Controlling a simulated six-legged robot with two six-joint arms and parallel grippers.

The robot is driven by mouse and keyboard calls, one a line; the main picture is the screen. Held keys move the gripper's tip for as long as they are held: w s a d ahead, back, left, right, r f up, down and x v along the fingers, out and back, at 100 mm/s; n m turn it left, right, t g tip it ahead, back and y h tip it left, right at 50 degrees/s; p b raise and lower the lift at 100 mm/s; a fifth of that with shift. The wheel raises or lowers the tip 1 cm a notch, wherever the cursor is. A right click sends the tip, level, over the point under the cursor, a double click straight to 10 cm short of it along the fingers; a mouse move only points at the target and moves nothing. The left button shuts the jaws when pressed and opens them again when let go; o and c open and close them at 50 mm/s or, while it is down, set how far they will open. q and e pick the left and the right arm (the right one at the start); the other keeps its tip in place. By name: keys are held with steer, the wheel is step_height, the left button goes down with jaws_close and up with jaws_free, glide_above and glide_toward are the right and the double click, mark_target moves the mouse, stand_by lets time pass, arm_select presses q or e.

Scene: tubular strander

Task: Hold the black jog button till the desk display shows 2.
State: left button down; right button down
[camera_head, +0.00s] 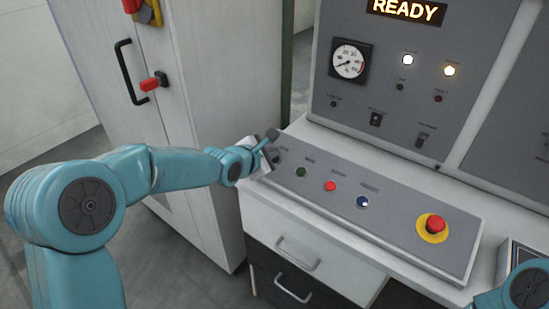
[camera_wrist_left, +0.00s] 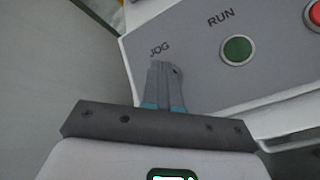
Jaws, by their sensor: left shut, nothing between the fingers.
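My left gripper (camera_head: 268,148) is at the left end of the sloped desk panel (camera_head: 400,215). Its fingers are shut with nothing between them. In the left wrist view the fingertips (camera_wrist_left: 164,72) are just below the JOG label (camera_wrist_left: 159,49), over the place of the black jog button. The button is hidden behind the fingers, so I cannot tell whether it is pressed. A lit display (camera_head: 404,10) on the upright panel reads READY; no number is seen on it. My right gripper is out of view.
Right of the fingers are a green RUN button (camera_head: 301,172), a red button (camera_head: 330,186), a blue button (camera_head: 362,201) and a red emergency stop (camera_head: 435,224) on yellow. A round gauge (camera_head: 348,61) is on the upright panel. A tall cabinet (camera_head: 195,90) stands close on the left.

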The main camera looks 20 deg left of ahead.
arm_select(q)
steer(key=shift+w+d+f, duration=0.1)
steer(key=shift+f, duration=0.35)
stand_by(1.6)
stand_by(1.9)
steer(key=shift+s+r+p, duration=0.2)
steer(key=shift+r+p, duration=0.65)
steer(key=shift+p, duration=0.05)
steer(key=r+p, duration=0.1)
steer(key=s+r+p, duration=0.1)
steer(key=r+p, duration=0.2)
steer(key=p, duration=0.1)
steer(key=shift+s+a+r, duration=0.15)
steer(key=shift+a+r, duration=0.2)
steer(key=shift+r, duration=0.05)
stand_by(2.3)
